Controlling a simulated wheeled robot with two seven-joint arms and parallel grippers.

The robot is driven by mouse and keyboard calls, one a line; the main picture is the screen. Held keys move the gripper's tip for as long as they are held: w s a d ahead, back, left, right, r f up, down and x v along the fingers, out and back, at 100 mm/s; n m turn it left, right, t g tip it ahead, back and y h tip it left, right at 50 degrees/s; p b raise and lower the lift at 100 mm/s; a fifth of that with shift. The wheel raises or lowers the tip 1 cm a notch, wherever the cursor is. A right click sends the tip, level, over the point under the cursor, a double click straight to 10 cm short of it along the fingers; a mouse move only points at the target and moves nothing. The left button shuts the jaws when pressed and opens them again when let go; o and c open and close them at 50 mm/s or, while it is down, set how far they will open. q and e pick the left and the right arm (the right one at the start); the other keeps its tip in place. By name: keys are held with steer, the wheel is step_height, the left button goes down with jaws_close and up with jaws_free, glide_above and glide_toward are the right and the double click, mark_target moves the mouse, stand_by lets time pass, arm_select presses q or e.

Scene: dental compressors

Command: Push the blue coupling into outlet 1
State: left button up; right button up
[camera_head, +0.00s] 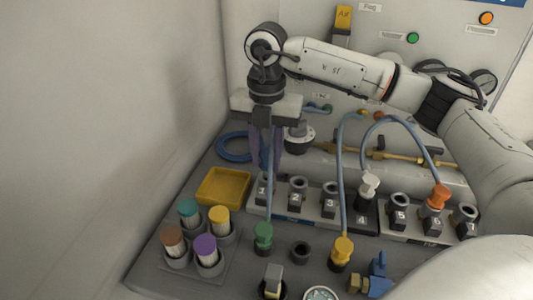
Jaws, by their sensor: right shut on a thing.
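My right gripper (266,168) points down just above and behind outlet 1 (262,190), at the left end of the numbered row. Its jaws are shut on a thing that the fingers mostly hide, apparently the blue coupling. I cannot tell whether the coupling touches the outlet. A thin blue-grey hose runs down in front of the fingers toward the green coupling (263,235). My left gripper is not in view.
Outlets 2 (297,190) and 3 (330,193) look open. A white coupling (369,187) is at outlet 4, and an orange one (437,197) is near outlet 6. A yellow tray (223,186), capped cylinders (206,250) and a yellow coupling (342,250) are nearby. Hoses arch over the row.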

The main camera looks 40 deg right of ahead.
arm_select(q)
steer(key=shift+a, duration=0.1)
arm_select(e)
steer(key=shift+f, duration=0.1)
stand_by(0.3)
